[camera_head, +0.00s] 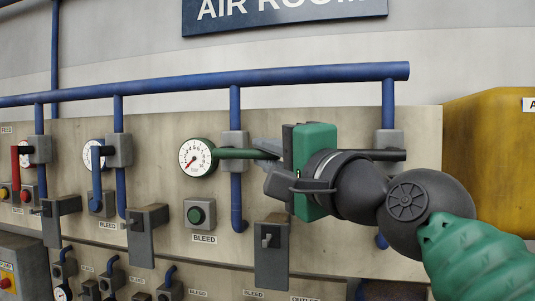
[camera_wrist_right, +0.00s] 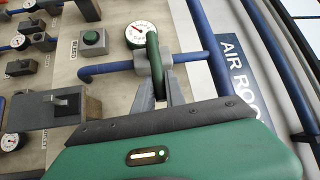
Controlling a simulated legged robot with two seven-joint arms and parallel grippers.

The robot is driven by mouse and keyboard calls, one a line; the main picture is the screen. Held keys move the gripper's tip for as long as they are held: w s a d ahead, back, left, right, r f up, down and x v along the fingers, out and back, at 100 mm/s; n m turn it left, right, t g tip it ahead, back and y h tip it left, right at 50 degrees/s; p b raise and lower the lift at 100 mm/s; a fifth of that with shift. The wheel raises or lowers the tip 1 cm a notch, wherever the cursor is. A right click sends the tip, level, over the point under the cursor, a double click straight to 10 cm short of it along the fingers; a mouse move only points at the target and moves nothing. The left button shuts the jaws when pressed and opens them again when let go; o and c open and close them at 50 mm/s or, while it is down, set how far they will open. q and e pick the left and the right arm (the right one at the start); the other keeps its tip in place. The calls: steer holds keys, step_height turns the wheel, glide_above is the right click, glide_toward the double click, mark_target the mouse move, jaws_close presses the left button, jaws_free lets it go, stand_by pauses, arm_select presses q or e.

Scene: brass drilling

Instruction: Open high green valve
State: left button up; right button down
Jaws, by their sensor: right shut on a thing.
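The high green valve handle (camera_head: 235,153) is a green lever that lies roughly horizontal across a grey valve body (camera_head: 235,137) on a vertical blue pipe. It also shows in the right wrist view (camera_wrist_right: 153,48). My right gripper (camera_head: 268,149) reaches in from the right and is shut on the right end of the handle. In the right wrist view its grey fingers (camera_wrist_right: 160,88) are on either side of the handle's near end. The gripper partly hides that end. My left gripper is not in view.
A white gauge (camera_head: 197,157) is left of the handle, with a green button box (camera_head: 199,213) below. A black lever (camera_head: 385,155) is on the pipe behind my right arm. A long blue pipe (camera_head: 270,76) runs above. A yellow box (camera_head: 495,150) stands right.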

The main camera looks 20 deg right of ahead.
steer(key=shift+a+f, duration=0.15)
steer(key=shift+a, duration=0.05)
stand_by(0.6)
steer(key=shift+f+b, duration=0.1)
steer(key=shift+b, duration=0.2)
steer(key=f+m+t+h+b, duration=0.1)
steer(key=m+b, duration=0.1)
steer(key=b, duration=0.1)
steer(key=f+m+t+h+b, duration=0.1)
steer(key=m+t+b, duration=0.1)
steer(key=m+b, duration=0.1)
steer(key=a+f+m+t+h+b, duration=0.1)
steer(key=m+t+b, duration=0.1)
steer(key=b, duration=0.3)
steer(key=shift+w+m, duration=0.3)
steer(key=shift+w, duration=0.05)
